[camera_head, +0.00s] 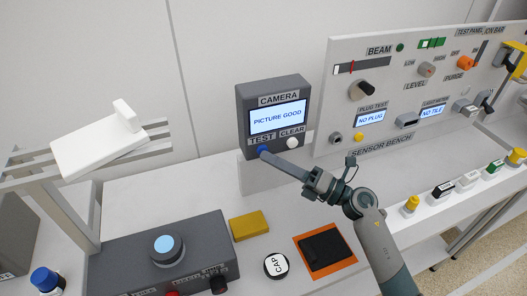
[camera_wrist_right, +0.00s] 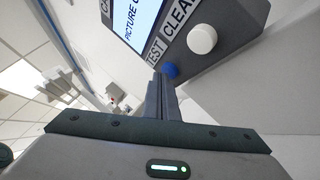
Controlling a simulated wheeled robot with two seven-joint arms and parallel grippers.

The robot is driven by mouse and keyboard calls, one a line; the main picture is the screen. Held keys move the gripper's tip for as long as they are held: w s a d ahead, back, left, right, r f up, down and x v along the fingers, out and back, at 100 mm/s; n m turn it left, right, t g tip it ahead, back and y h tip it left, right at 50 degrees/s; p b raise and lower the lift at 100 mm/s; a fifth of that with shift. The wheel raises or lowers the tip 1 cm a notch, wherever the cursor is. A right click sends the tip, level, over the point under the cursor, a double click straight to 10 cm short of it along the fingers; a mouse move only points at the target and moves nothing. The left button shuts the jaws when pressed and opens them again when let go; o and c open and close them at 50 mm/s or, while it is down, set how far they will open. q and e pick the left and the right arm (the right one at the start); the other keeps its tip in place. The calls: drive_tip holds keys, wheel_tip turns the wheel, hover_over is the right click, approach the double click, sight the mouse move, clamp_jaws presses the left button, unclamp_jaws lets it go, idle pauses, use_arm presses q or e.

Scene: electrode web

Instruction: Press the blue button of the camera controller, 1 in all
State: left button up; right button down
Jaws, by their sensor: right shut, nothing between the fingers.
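The camera controller (camera_head: 243,100) is a dark grey box with a lit screen (camera_head: 278,117) reading "PICTURE GOOD". Below the screen are a blue button (camera_head: 262,150) under the TEST label and a white button (camera_head: 292,143) under CLEAR. My right gripper (camera_head: 266,154) is shut and empty, its fingertips at the blue button in the head view. In the right wrist view the blue button (camera_wrist_right: 170,70) shows just beyond the tips of my shut fingers (camera_wrist_right: 160,82); I cannot tell if they touch. The white button (camera_wrist_right: 202,39) is beside it. My left gripper is not in view.
The sensor bench panel (camera_head: 340,120) stands to the right. On the table lie a yellow block (camera_head: 249,225), a round CAP piece (camera_head: 276,265) and an orange-edged dark pad (camera_head: 325,250). A grey control box (camera_head: 120,258) is at the front left, below a white rack piece (camera_head: 98,150).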

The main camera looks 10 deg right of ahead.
drive_tip(key=shift+s+d, duration=0.15)
drive_tip(key=shift+s, duration=0.6)
drive_tip(key=shift+s+d+p, duration=0.25)
drive_tip(key=shift+s, duration=1)
drive_tip(key=shift+s+d+p, duration=0.25)
drive_tip(key=shift+s, duration=0.95)
drive_tip(key=shift+s, duration=0.1)
